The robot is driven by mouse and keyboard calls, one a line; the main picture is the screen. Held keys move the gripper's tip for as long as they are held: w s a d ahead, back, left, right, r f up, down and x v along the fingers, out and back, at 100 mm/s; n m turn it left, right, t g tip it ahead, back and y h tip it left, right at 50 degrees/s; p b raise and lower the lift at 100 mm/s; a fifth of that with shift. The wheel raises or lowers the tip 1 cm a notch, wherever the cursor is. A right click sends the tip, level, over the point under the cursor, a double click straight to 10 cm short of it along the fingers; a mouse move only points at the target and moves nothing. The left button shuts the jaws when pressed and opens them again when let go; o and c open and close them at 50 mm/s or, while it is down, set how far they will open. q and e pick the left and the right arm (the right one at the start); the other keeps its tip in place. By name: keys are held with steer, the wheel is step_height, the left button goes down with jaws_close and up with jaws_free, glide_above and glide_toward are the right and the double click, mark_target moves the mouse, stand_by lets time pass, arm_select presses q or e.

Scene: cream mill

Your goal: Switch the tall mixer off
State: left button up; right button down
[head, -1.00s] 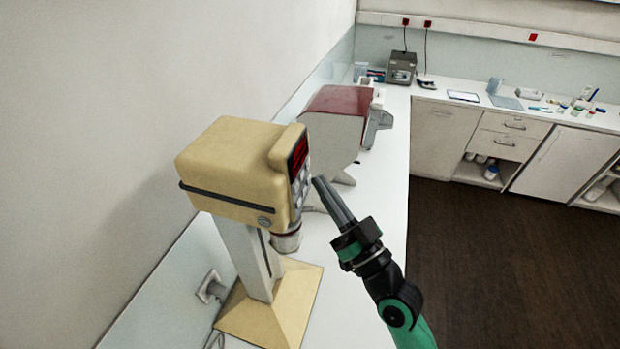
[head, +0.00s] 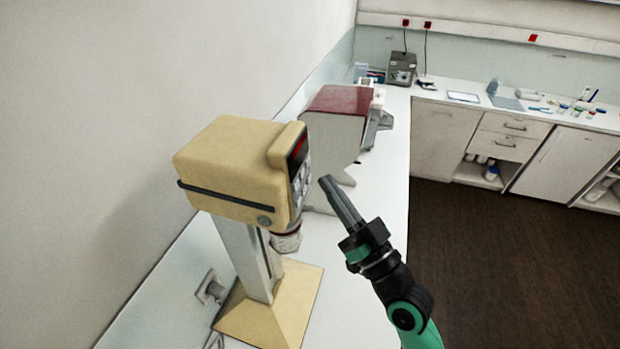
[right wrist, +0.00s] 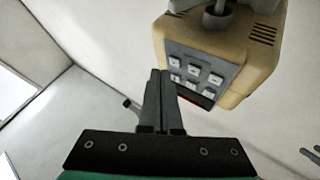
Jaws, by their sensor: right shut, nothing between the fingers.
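The tall mixer (head: 232,170) is a cream-coloured head on a pale column with a tan base plate (head: 272,310). Its front panel faces right, with a dark red display (head: 298,148) above light square buttons (head: 301,180). In the right wrist view the mixer (right wrist: 245,60) appears upside down, its grey panel of buttons (right wrist: 190,75) facing me and a sliver of red display below them. My right gripper (head: 327,182) is shut and empty, its fingertips a short way right of the panel, apparently apart from it. My left gripper is out of view.
A grey machine with a dark red top (head: 340,100) stands behind the mixer on the white bench (head: 365,235). A wall socket (head: 212,290) is left of the base. A grey box (head: 402,68) and small items lie on the far counter.

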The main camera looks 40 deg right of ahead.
steer(key=s+d+b, duration=0.1)
steer(key=s, duration=0.1)
steer(key=s+d+b, duration=0.1)
steer(key=s+d, duration=0.1)
steer(key=shift+r, duration=0.15)
stand_by(0.9)
